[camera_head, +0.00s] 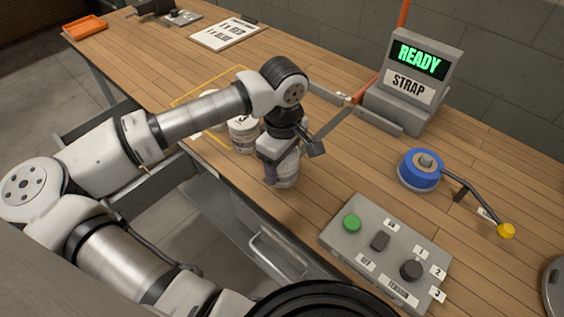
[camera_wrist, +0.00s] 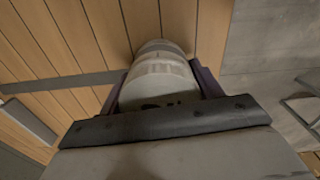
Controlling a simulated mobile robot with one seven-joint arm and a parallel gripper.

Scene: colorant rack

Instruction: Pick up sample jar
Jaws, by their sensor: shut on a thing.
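My gripper (camera_head: 283,168) points down near the front edge of the wooden workbench. It is shut on a pale sample jar (camera_head: 287,172), whose lower part shows beneath the gripper. In the wrist view the jar (camera_wrist: 160,75) sits between the two dark fingers (camera_wrist: 162,82), with a light label band around it and dark marks partly hidden by the gripper body. I cannot tell whether the jar touches the bench. Another white jar (camera_head: 243,135) with a dark mark stands just left of my gripper, and a further one (camera_head: 209,110) is partly hidden behind my arm.
A control box (camera_head: 385,255) with a green button and knobs lies to the right. A blue round device (camera_head: 421,170) with a lever is at right. An orange tray (camera_head: 85,27) is far left.

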